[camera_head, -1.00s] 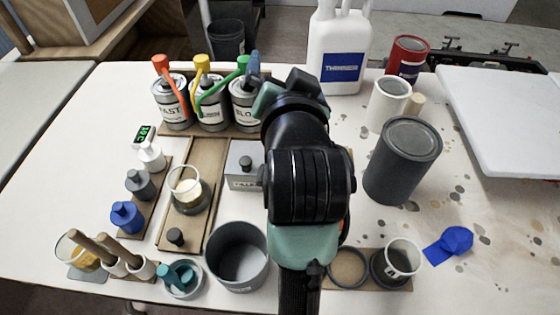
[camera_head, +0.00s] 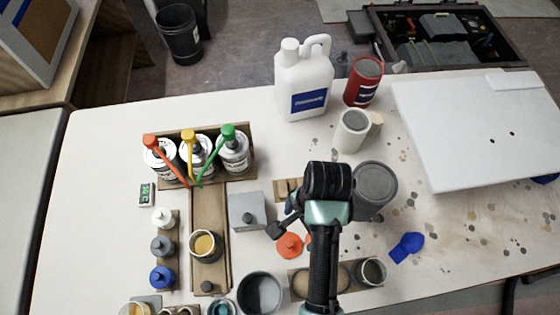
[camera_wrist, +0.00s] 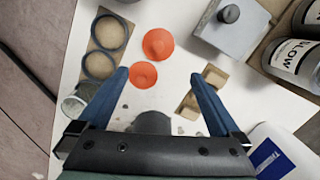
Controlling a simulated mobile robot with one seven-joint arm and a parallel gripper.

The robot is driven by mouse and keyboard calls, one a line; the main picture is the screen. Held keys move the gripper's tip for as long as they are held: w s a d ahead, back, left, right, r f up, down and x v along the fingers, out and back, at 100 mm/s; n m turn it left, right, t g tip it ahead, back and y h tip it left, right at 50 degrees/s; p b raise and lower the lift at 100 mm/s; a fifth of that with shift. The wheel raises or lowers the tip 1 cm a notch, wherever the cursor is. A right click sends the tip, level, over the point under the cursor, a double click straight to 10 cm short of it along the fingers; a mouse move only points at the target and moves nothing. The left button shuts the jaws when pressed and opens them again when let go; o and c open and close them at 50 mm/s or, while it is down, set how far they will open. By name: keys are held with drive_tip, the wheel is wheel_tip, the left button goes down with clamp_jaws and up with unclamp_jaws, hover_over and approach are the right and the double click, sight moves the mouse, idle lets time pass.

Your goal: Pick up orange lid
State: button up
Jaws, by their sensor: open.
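Two round orange pieces lie close together on the white table. In the wrist view, one orange lid (camera_wrist: 143,75) with a small raised knob sits between my finger lines, and the other orange disc (camera_wrist: 158,43) lies just beyond it. In the head view, one orange lid (camera_head: 290,245) shows beside my arm; the other is mostly hidden by the arm. My gripper (camera_wrist: 160,78) is open and empty, its blue fingers spread on either side of the nearer lid. It appears to be above the table; in the head view (camera_head: 283,222) it is partly hidden by my wrist.
A grey box (camera_head: 247,212) with a knob stands left of the lids. A dark grey can (camera_head: 374,188) stands right of my arm. A wooden holder with rings (camera_head: 300,284) lies in front. A grey pot (camera_head: 260,293) is at front left.

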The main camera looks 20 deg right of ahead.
sight(289, 243)
drive_tip(key=f, duration=0.5)
drive_tip(key=s+a+f, duration=0.1)
drive_tip(key=f, duration=0.1)
drive_tip(key=shift+f, duration=0.2)
drive_tip(key=f, duration=0.1)
drive_tip(key=a+f, duration=0.1)
drive_tip(key=f, duration=0.3)
drive_tip(key=shift+w+a, duration=0.1)
drive_tip(key=shift+a, duration=0.15)
drive_tip(key=c, duration=1.1)
drive_tip(key=shift+r, duration=0.15)
